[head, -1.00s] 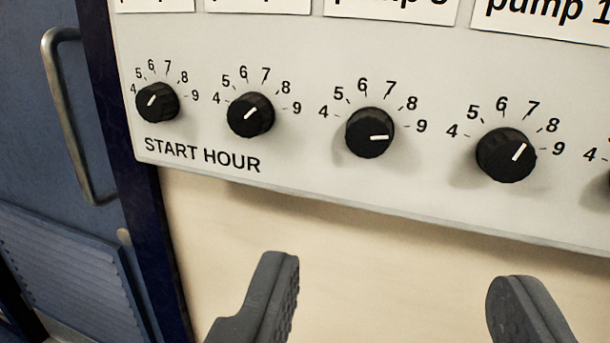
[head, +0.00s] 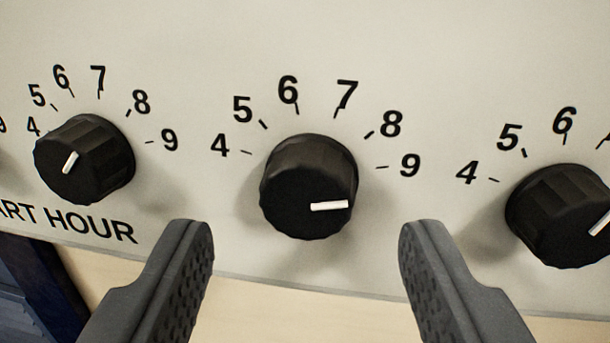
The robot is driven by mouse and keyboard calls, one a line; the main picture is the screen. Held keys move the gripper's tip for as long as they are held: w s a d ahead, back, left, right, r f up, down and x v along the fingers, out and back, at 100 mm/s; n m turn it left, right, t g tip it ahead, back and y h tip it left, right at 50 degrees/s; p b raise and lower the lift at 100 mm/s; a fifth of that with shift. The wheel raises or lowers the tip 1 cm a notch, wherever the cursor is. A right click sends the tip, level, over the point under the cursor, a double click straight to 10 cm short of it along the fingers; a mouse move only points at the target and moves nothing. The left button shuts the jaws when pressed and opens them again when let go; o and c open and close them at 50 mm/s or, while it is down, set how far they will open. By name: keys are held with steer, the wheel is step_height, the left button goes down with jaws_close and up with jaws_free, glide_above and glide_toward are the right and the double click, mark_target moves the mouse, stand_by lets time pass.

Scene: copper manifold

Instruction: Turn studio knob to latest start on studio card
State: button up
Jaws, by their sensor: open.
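A black knob (head: 300,190) sits on the pale panel in the middle of the view. Its white pointer line points right, near the 9 mark of its scale from 4 to 9. My gripper (head: 308,240) is open, with one finger to the lower left of this knob and one to the lower right. The fingers do not touch the knob. No name label is in view now, so I cannot tell which knob is the studio knob. The studio card is not in view.
Another black knob (head: 85,160) is at the left, its pointer tilted, and a third knob (head: 560,215) is at the right, partly cut off. The panel (head: 420,40) carries START HOUR lettering at lower left. A cream surface lies below its lower edge.

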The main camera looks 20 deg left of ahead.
steer(key=shift+x, duration=0.95)
